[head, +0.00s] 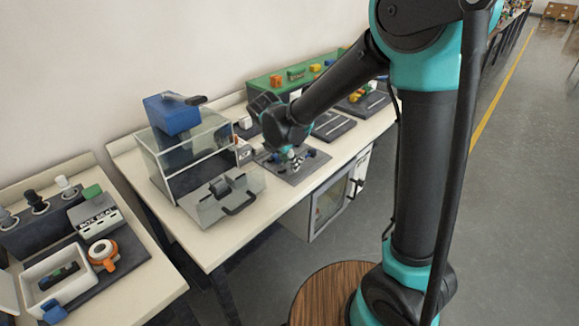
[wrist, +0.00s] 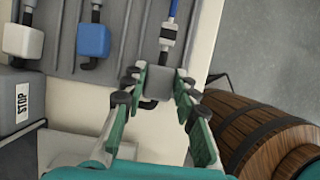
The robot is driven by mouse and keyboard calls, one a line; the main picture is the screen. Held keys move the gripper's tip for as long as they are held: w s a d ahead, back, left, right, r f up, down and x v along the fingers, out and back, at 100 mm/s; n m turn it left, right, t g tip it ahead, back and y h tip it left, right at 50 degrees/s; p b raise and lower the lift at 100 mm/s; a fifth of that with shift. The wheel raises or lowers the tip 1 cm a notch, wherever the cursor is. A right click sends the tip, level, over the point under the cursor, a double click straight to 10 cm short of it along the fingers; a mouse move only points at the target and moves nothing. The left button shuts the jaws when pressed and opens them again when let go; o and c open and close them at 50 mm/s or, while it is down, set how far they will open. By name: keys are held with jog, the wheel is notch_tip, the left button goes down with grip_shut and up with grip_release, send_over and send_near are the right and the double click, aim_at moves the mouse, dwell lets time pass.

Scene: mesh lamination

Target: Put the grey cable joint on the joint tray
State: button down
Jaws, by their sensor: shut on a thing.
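The grey cable joint (wrist: 158,86) is a small grey block between my fingertips in the wrist view. My gripper (wrist: 157,80) is shut on it, with green finger pads on either side. The joint appears over the front edge of a dark grey tray (wrist: 60,45); whether it touches the tray cannot be told. In the head view my gripper (head: 292,158) is over the grey tray (head: 312,166) on the bench, and the joint itself is too small to make out.
On the tray lie a white joint (wrist: 22,41), a blue joint (wrist: 93,41) and a blue-and-black cable piece (wrist: 167,33) just beyond my fingertips. A clear-walled box (head: 190,150) stands left of my gripper. A wooden barrel (wrist: 265,135) is at the lower right.

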jog(key=shift+f, duration=0.85)
jog(key=shift+f, duration=0.1)
jog(key=c, duration=1.2)
grip_release()
jog(key=v, duration=1.2)
jog(key=s+d+f+m+y, duration=0.1)
jog(key=s+d+f+m, duration=0.3)
jog(key=d+m, duration=0.5)
jog(key=s+d+f+m+y, duration=0.1)
jog(key=s+d+f+m, duration=0.3)
jog(key=d+m, duration=0.6)
jog(key=s+d+f+m, duration=0.5)
jog(key=d+m, duration=0.4)
jog(key=shift+s+d+t+y, duration=0.1)
jog(key=shift+d+t+y, duration=0.2)
jog(key=shift+y, duration=0.1)
